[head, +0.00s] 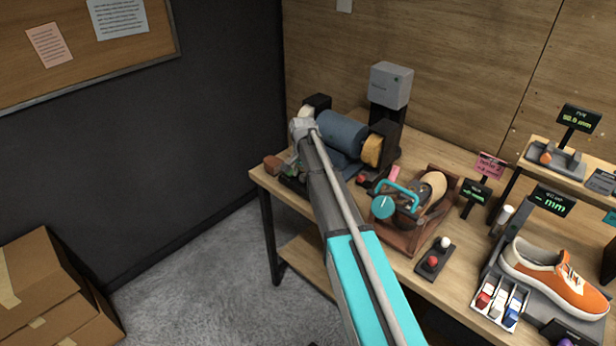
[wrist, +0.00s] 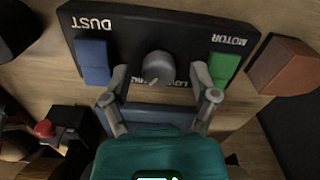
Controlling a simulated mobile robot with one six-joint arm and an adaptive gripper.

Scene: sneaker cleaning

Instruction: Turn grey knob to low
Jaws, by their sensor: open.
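The grey knob (wrist: 158,67) sits on a black control panel (wrist: 150,28) in the wrist view, with a pale pointer mark on its lower part. Printing by the knob is partly hidden; "LO" can be read. My gripper (wrist: 159,74) is open, one finger on each side of the knob, with a gap on both sides. The panel also has a blue switch (wrist: 94,62) by "DUST" and a green switch (wrist: 224,68) by "MOTOR". In the head view my arm hides the knob and my fingers.
A reddish-brown block (wrist: 284,66) lies right of the panel. A small black box with a red button (wrist: 45,129) is at lower left. In the head view, a machine with a blue roller (head: 342,132) stands beside my arm, and a wooden caddy (head: 412,228) to its right.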

